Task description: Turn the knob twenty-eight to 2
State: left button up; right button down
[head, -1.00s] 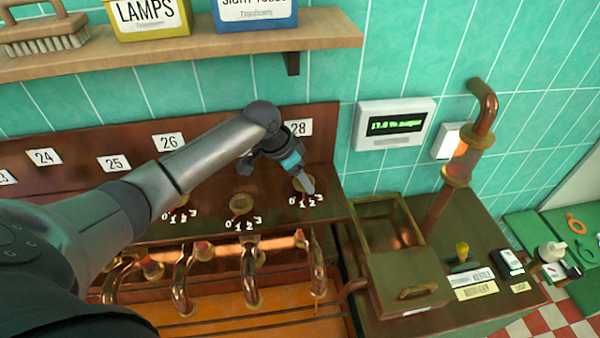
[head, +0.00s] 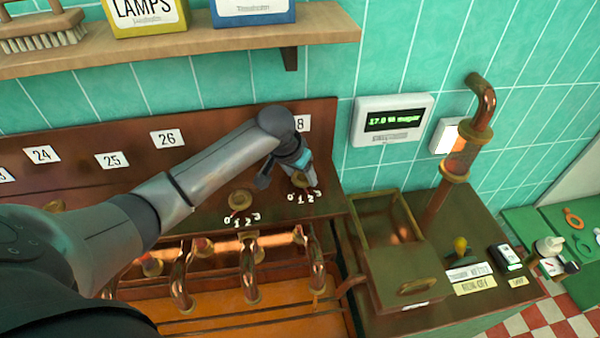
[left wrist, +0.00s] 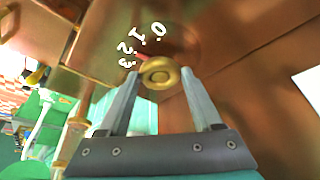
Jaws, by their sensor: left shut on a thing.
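Knob twenty-eight is a round brass knob (head: 300,181) low on the brown panel, under a white number plate (head: 303,123) partly hidden by my left arm. My left gripper (head: 299,170) is at this knob, its fingers shut on the knob's sides. The left wrist view shows the brass knob (left wrist: 160,73) between the two fingertips. A small red pointer (left wrist: 141,56) beside it points about toward the white 2 (left wrist: 124,47) on the dial marked 0 to 3. My right gripper is not in view.
Another brass knob (head: 240,200) with its own dial is just left. Copper pipes (head: 317,262) run below the panel. An open brown box (head: 400,225) and a copper pipe with a glass section (head: 459,165) stand right. A wall display (head: 393,121) is lit green.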

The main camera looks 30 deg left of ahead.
pick_arm(q)
jog(key=shift+r, duration=0.1)
jog(key=o, duration=1.4)
jog(key=shift+c, duration=0.2)
jog(key=v, duration=1.5)
